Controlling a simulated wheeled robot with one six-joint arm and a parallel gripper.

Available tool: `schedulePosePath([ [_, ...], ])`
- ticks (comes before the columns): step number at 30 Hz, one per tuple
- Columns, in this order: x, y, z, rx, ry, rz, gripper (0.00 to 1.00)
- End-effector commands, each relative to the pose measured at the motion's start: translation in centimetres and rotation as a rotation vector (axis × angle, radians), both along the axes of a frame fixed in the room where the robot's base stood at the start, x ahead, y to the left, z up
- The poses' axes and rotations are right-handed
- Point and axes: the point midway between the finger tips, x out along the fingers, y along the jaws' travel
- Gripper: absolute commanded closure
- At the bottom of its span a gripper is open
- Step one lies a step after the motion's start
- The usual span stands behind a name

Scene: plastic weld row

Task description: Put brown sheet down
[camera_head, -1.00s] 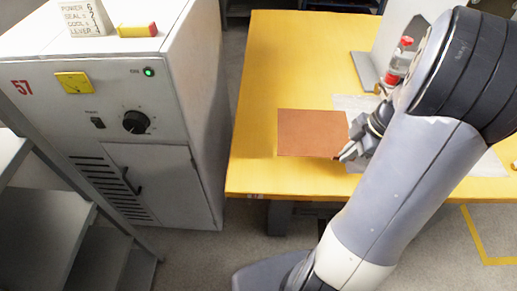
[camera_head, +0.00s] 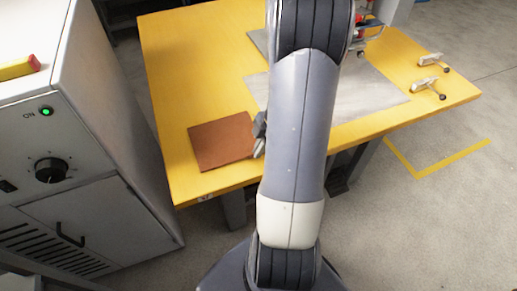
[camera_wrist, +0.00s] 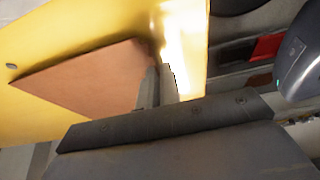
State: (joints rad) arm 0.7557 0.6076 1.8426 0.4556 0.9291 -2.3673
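The brown sheet (camera_head: 222,142) is a flat, reddish-brown square over the left front part of the yellow table (camera_head: 185,60). My gripper (camera_head: 260,138) is at the sheet's right edge, mostly hidden behind my arm in the head view. In the wrist view the sheet (camera_wrist: 90,75) reaches to the fingers of my gripper (camera_wrist: 160,80), which look closed together at its edge. I cannot tell whether the sheet touches the table or is held just above it.
A grey plate (camera_head: 365,90) lies on the table to the right, with toggle clamps (camera_head: 428,87) near the right edge. A grey cabinet (camera_head: 85,130) with a green light stands at left. The table's back left is clear.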

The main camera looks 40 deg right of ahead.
Motion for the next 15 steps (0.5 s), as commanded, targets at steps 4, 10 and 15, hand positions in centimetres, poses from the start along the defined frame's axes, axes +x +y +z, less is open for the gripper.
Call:
schedulePosePath([
  [4, 0.01, -0.01, -0.44, 0.000, -0.001, 0.000, 1.00],
  [10, 0.02, -0.01, -0.62, -0.001, -0.001, 0.001, 1.00],
  [15, 0.01, -0.01, -0.67, -0.001, -0.001, 0.001, 0.89],
])
